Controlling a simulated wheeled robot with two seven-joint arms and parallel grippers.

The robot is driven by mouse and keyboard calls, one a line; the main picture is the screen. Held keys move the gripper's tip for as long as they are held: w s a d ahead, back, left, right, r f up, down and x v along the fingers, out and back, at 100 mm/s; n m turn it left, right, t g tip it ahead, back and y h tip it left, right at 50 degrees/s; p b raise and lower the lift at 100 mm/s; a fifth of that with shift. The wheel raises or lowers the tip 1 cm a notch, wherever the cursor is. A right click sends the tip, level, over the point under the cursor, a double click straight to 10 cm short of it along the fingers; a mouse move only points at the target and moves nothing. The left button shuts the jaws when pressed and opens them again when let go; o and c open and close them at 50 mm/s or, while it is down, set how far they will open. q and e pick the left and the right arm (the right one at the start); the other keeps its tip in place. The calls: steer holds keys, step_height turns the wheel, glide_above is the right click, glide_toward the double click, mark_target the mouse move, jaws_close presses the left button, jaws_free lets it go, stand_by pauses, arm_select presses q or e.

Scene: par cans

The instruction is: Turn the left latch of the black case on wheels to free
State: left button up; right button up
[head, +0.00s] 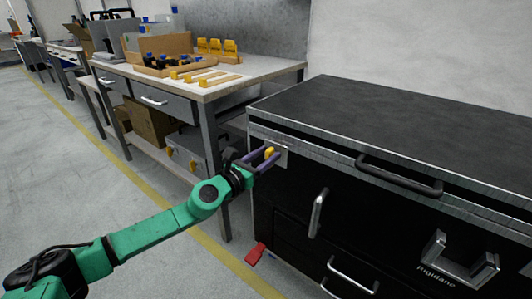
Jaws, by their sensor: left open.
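The black case (400,120) with metal edges fills the right side of the head view. Its left latch (269,152) is a small yellow piece on a light metal plate, near the left end of the front face, just below the lid edge. My left gripper (268,156) is open, with its two purple fingers reaching to the latch, one on either side of the yellow piece. I cannot tell whether the fingers touch it. My right gripper is not in view. The wheels of the case are not in view.
A black handle (398,175) sticks out from the case front, with metal handles (318,212) lower down. A workbench (205,88) with trays and yellow parts stands behind on the left. A red object (255,254) is low beside the case. Floor at left is clear.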

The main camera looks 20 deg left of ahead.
arm_select(q)
jaws_close()
